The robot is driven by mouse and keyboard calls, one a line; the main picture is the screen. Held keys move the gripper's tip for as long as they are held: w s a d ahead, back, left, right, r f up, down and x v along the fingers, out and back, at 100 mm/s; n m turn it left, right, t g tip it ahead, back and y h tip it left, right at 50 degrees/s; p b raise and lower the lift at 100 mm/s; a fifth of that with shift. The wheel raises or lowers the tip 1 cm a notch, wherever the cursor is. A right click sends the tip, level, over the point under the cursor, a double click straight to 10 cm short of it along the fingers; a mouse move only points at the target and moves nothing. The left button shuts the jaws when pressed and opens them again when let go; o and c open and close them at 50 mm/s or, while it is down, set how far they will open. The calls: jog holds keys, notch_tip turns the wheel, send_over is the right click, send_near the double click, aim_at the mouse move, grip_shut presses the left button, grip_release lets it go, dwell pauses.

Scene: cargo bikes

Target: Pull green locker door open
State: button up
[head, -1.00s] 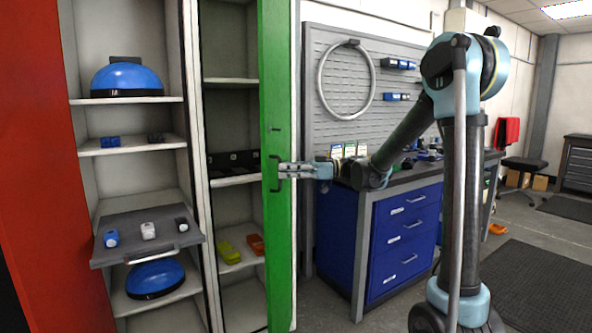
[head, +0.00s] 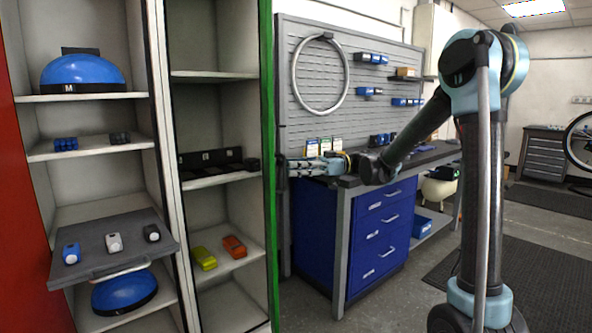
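The green locker door (head: 268,120) stands open in the head view, seen nearly edge-on at the right side of its locker (head: 213,122). Inside the locker are a dark tray on a shelf and a yellow and an orange item lower down. My gripper (head: 290,167) is at the door's right side, at about mid height, with its fingers pointing left. The handle and the fingertips' contact with it are hidden or too small to make out, so I cannot tell whether the fingers are closed on it.
A neighbouring open locker (head: 97,98) holds blue helmets and a pulled-out grey shelf (head: 115,262). A red door (head: 25,240) stands at the far left. A blue drawer cabinet (head: 372,235) under a workbench is behind my gripper. Open floor with a dark mat (head: 540,270) lies right.

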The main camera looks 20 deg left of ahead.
jog(key=v, duration=1.2)
jog(key=shift+w, duration=0.1)
jog(key=shift+c, duration=0.2)
